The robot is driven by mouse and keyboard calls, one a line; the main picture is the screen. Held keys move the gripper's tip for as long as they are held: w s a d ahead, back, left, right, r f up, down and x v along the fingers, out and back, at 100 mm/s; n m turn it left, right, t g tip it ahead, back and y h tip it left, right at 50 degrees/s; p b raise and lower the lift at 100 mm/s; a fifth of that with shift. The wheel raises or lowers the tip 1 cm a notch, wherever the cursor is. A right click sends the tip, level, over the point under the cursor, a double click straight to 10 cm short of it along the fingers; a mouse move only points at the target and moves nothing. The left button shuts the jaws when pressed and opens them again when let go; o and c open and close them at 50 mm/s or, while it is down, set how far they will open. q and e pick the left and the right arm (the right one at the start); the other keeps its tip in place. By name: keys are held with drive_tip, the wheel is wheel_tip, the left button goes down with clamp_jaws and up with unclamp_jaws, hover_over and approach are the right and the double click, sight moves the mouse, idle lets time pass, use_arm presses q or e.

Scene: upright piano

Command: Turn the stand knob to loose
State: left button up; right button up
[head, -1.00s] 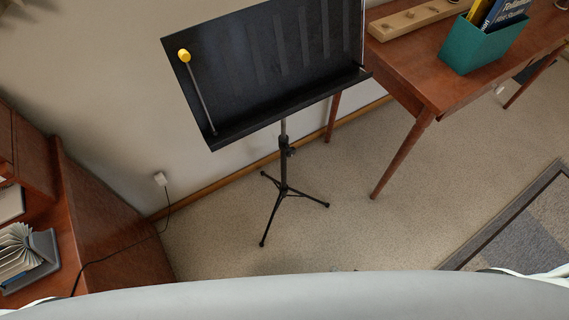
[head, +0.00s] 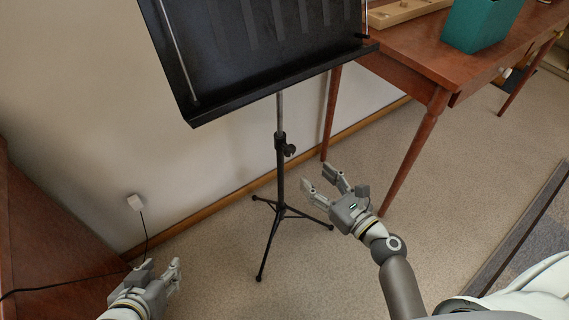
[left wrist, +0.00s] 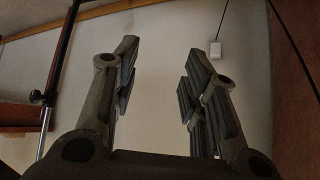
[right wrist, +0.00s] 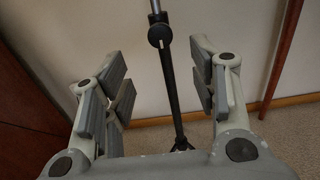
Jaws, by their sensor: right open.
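The black stand knob (head: 290,149) sits on the upright post of the music stand (head: 279,180), below its tilted desk. In the right wrist view the knob (right wrist: 159,36) shows top centre, with a small pale mark on its face. My right gripper (head: 317,179) is open and empty, below and to the right of the knob in the head view. In the right wrist view the post passes between its fingers, with the knob beyond them, apart. My left gripper (head: 160,272) is open and empty at lower left, away from the stand.
A wooden table (head: 437,98) with a teal box (head: 480,25) stands right of the music stand, its leg near my right gripper. The stand's tripod feet (head: 283,212) spread on the carpet.

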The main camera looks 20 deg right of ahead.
sight(291, 152)
drive_tip(key=x, duration=0.9)
drive_tip(key=shift+w+a+r, duration=0.15)
drive_tip(key=shift+w+r, duration=0.05)
drive_tip(key=shift+w, duration=0.15)
drive_tip(key=shift+w+a, duration=0.2)
drive_tip(key=shift+w, duration=0.3)
use_arm(q)
drive_tip(key=shift+w+d+r+t, duration=0.25)
drive_tip(key=shift+w+r+t, duration=0.25)
drive_tip(key=shift+w+r, duration=0.2)
use_arm(e)
drive_tip(key=c, duration=1)
use_arm(q)
drive_tip(key=shift+w, duration=0.1)
